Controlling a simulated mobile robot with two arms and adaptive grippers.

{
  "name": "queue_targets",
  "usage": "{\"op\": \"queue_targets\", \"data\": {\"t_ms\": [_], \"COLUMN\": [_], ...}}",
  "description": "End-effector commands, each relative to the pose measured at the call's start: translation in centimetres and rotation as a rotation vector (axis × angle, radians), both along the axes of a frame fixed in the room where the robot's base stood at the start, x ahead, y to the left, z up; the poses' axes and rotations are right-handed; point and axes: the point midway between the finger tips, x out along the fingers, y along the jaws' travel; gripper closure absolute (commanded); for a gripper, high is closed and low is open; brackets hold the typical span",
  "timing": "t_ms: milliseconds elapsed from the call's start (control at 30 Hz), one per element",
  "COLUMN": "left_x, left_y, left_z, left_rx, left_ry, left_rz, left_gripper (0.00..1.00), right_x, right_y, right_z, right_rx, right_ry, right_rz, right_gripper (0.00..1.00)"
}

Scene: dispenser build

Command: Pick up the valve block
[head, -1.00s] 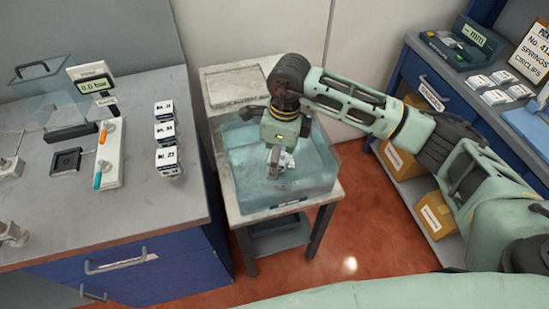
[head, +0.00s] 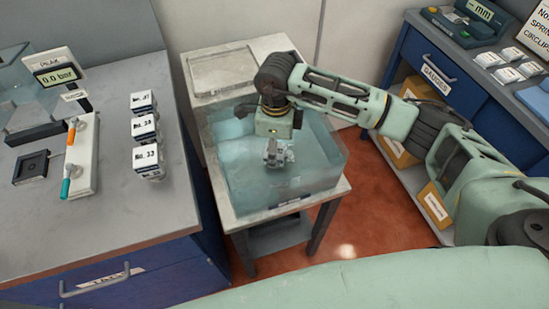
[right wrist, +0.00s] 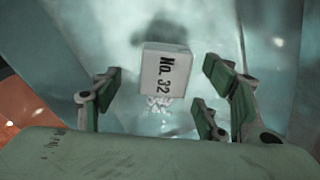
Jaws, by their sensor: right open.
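The valve block is a pale block labelled "No. 32" (right wrist: 165,75) in the right wrist view. It is inside the clear, bluish tub (head: 318,172). In the head view it is mostly hidden under my right gripper (head: 276,152). My right gripper is open, pointing down into the tub. In the right wrist view its green-padded fingers (right wrist: 160,98) stand left and right of the block with gaps, so they do not grip it. Small bright bits show below the block's near edge. My left gripper is not in view.
The tub stands on a small table (head: 325,205) with a flat panel (head: 222,75) behind it. The left bench has several labelled blocks (head: 146,130) and a gauge reading 0.0 bar (head: 57,77). A blue cabinet (head: 425,50) stands at right. The tub walls surround my right gripper.

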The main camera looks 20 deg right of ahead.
Motion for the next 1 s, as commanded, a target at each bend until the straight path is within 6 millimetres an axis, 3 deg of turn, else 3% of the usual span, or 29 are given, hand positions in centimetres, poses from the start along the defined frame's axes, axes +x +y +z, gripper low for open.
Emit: {"op": "queue_targets", "data": {"t_ms": [300,633,1000], "left_x": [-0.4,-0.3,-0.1], "left_y": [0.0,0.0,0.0], "left_z": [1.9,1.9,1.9], "left_rx": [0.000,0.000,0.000], "left_ry": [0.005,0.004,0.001], "left_rz": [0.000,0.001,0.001], "left_gripper": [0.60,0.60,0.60], "right_x": [0.5,0.6,0.6], "right_y": [0.1,0.0,0.0], "right_z": [-4.3,-5.0,-5.0], "right_rx": [0.000,0.000,0.000], "right_ry": [0.003,0.000,0.000], "right_rz": [0.000,0.001,0.000], "right_gripper": [0.34,0.35,0.68]}}
